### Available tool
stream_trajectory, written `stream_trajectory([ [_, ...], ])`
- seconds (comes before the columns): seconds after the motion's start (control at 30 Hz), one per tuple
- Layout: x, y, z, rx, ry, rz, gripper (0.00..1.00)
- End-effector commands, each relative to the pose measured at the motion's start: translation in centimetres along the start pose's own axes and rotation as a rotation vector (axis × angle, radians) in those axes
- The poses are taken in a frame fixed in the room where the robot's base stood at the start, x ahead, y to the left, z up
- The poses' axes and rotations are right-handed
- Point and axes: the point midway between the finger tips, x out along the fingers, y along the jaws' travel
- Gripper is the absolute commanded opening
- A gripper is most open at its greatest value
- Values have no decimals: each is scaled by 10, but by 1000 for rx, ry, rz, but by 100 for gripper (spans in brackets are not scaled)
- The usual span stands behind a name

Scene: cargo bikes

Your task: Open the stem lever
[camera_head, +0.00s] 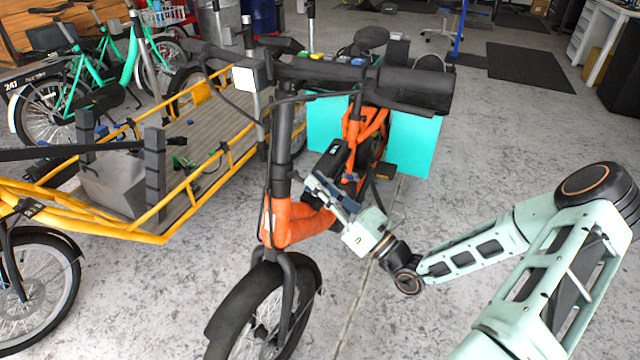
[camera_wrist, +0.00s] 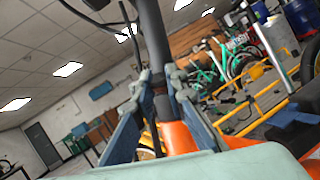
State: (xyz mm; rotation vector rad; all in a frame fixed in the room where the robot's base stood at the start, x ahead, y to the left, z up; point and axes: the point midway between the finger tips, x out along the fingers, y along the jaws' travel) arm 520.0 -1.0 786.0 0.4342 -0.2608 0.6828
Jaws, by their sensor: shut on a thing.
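The orange bike (camera_head: 292,225) stands in the middle of the head view, with its black upright stem (camera_head: 282,140) rising to the handlebar. The stem also shows in the wrist view (camera_wrist: 151,35), running down between my fingers. My gripper (camera_head: 313,182) is at the right side of the lower stem, just above the orange head tube. In the wrist view my gripper (camera_wrist: 159,82) has its two fingers close on either side of a dark part at the stem's base, and is shut on it. This looks like the stem lever (camera_wrist: 162,106); its outline is mostly hidden by the fingers.
A yellow-framed cargo bike (camera_head: 150,238) with a slatted bed stands close on the left. The handlebar (camera_head: 360,75) overhangs my gripper. A turquoise panel (camera_head: 415,145) is behind.

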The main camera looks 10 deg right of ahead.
Motion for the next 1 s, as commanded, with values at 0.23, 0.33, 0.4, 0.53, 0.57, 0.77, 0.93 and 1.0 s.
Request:
stream_trajectory([
  [0.23,-7,-1,-18,6,-195,-2,0],
  [0.33,-7,-1,-22,5,-257,-1,0],
  [0.4,-8,-1,-24,4,-295,-2,0],
  [0.53,-8,0,-28,2,-348,0,0],
  [0.57,-8,0,-28,2,-357,0,0],
  [0.77,-8,0,-29,1,-397,0,0],
  [0.93,-8,0,-29,0,-404,0,0],
  [1.0,-8,0,-29,0,-405,0,0],
])
